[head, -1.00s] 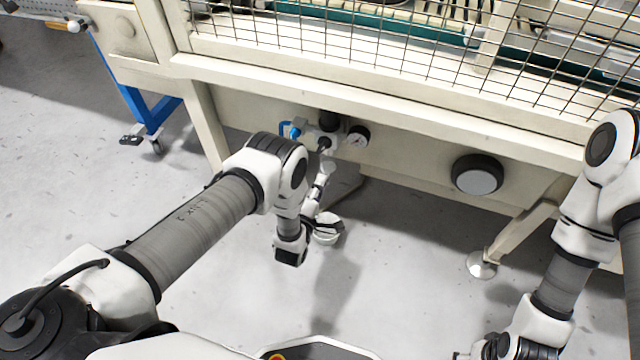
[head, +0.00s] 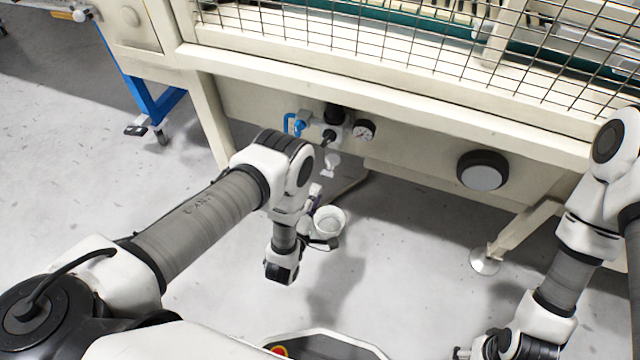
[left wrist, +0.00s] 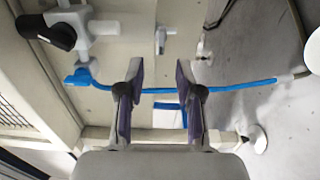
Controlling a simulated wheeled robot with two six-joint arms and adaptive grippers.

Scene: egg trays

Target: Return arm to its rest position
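My left gripper (head: 316,192) is small in the head view, in front of the cream machine frame and below its valve fittings. In the left wrist view my left gripper (left wrist: 161,68) shows two dark, purple-sided fingers spread wide apart with nothing between them. My left arm (head: 205,215) reaches in from the left and bends down at the wrist. My right arm (head: 590,215) hangs down along the right edge. Its wrist is cut off at the bottom of the head view, and its gripper does not show.
The cream machine frame (head: 420,110) with wire mesh spans the top. A blue hose (left wrist: 230,87) lies behind the fingers. Grey floor (head: 400,270) is clear between the arms.

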